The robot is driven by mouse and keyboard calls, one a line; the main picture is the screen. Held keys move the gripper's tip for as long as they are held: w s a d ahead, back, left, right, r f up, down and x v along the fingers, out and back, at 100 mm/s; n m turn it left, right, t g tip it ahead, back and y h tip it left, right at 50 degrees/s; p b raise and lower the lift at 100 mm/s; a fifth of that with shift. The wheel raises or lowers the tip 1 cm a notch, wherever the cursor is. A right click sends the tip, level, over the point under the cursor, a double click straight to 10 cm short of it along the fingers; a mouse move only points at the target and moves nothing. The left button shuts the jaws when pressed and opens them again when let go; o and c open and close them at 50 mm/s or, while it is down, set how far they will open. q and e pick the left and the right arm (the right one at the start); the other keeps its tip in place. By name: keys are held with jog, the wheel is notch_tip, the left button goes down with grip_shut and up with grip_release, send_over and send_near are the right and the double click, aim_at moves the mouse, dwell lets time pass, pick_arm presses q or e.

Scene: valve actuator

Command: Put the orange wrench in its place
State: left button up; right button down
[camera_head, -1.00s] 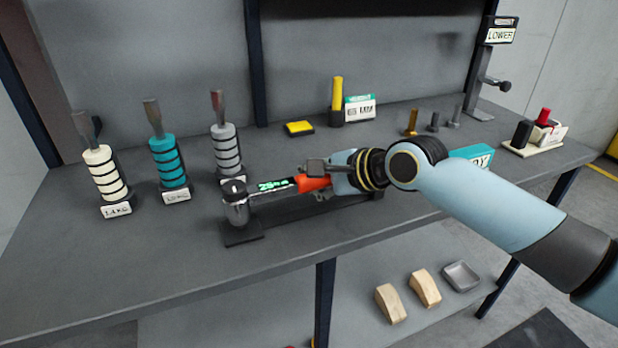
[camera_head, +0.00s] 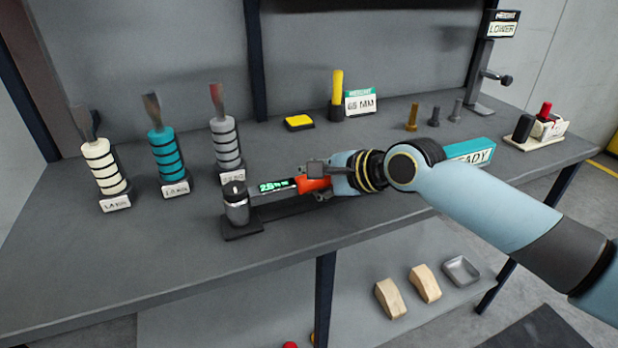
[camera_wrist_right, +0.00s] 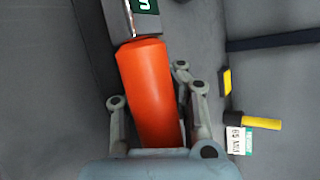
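The orange wrench (camera_head: 313,184) lies along a dark base near the front of the bench, with a lit green display on its shaft (camera_head: 278,186). Its far end meets a dark metal cylinder (camera_head: 236,205) on that base. My right gripper (camera_head: 320,181) is around the orange handle, one finger on each side, and appears shut on it. In the right wrist view the handle (camera_wrist_right: 148,85) runs between the fingers into the palm. The handle hides part of the grip. My left gripper is not in view.
White, teal (camera_head: 166,158) and grey ringed handles stand at left. A yellow-topped tool (camera_head: 337,85), a yellow pad (camera_head: 299,123) and several bolts (camera_head: 434,117) stand behind. Wooden blocks (camera_head: 390,298) lie on the lower shelf.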

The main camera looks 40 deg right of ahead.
jog(key=shift+f, duration=0.15)
jog(key=c, duration=1.8)
grip_release()
jog(key=shift+c, duration=0.2)
jog(key=shift+o, duration=0.2)
jog(key=o, duration=0.4)
jog(key=shift+s, duration=0.1)
jog(key=shift+f, duration=0.2)
jog(key=shift+v, duration=4.05)
